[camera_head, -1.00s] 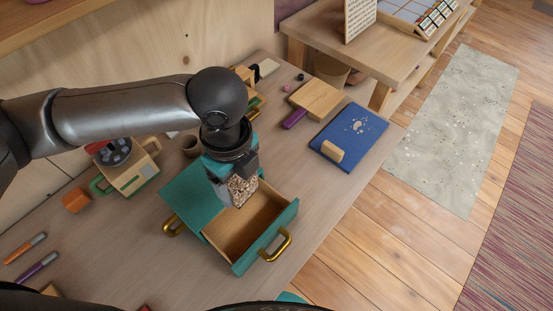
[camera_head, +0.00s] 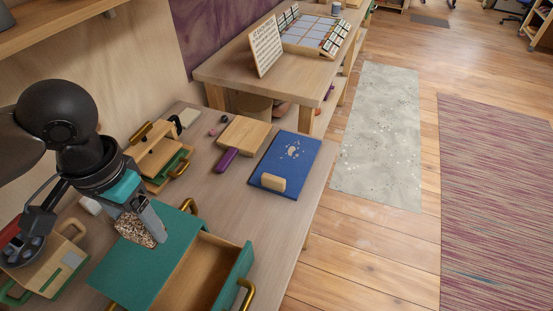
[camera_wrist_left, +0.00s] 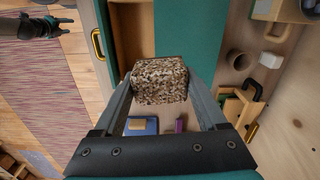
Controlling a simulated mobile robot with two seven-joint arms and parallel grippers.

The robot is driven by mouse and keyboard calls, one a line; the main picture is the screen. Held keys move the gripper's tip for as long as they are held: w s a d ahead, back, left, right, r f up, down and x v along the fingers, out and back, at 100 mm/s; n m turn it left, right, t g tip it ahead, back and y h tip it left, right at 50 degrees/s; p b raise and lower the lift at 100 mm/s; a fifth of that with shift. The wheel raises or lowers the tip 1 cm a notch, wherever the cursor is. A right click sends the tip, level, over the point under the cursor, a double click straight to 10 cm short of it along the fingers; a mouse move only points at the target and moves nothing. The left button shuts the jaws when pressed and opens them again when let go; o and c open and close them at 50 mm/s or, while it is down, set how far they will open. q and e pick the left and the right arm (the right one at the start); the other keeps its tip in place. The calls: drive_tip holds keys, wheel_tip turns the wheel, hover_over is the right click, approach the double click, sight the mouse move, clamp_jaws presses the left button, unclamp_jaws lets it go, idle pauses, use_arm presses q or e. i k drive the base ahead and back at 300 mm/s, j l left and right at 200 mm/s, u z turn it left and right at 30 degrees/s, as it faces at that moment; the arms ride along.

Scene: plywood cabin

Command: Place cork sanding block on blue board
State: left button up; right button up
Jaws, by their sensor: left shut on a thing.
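The speckled brown cork sanding block (camera_head: 138,228) is between the fingers of my left gripper (camera_head: 142,219), which is shut on it. It also shows in the left wrist view (camera_wrist_left: 160,80), clasped from both sides. In the head view the block appears over the green top of the drawer box; I cannot tell the gap below it. The blue board (camera_head: 302,168) lies on the bench to the right, apart from the block. A pale wooden block (camera_head: 273,182) and light crumbs are on the board. My right gripper (camera_wrist_left: 66,27) shows small in the left wrist view; its opening is unclear.
The green box (camera_head: 150,268) has its drawer (camera_head: 200,275) pulled open, with brass handles. A wooden board (camera_head: 243,133) and a purple-handled tool (camera_head: 227,160) lie left of the blue board. A small wooden drawer unit (camera_head: 155,150) stands behind. Bare bench (camera_head: 230,205) lies between.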

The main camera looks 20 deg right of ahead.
sight(286, 161)
drive_tip(key=l, duration=0.3)
drive_tip(key=i+l, duration=0.1)
drive_tip(key=l, duration=0.2)
drive_tip(key=i+l, duration=0.85)
drive_tip(key=l, duration=0.1)
